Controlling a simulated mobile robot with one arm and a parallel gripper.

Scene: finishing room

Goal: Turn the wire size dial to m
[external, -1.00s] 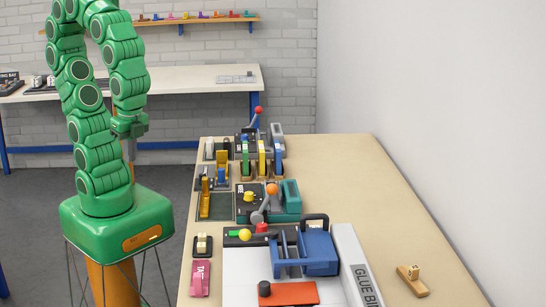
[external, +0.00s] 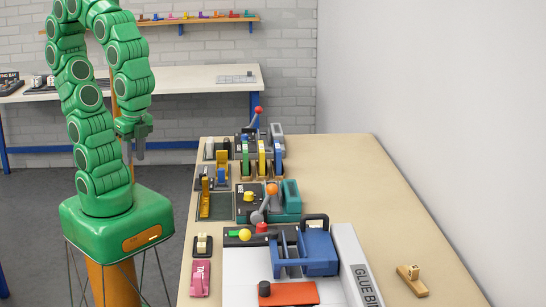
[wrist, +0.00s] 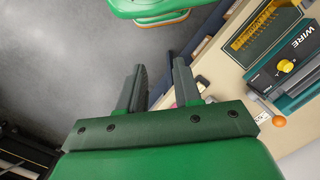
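The wire machine is a dark and teal unit (external: 291,197) on the bench, marked WIRE in the wrist view (wrist: 296,52). Its yellow dial (external: 249,196) sits on the dark top panel; it also shows in the wrist view (wrist: 286,65). I cannot read the size marks or tell the dial's setting. My gripper (external: 135,156) points down beyond the bench's left edge, well apart from the dial. In the wrist view its two fingers (wrist: 158,75) are spread with nothing between them, and the dial is to their right.
A grey lever with an orange knob (external: 271,189) stands beside the dial. A green-grey tray (external: 216,206) lies left of the machine. Blue and grey equipment (external: 312,250) stands in front, and several coloured units behind. The bench's right side (external: 345,190) is mostly clear.

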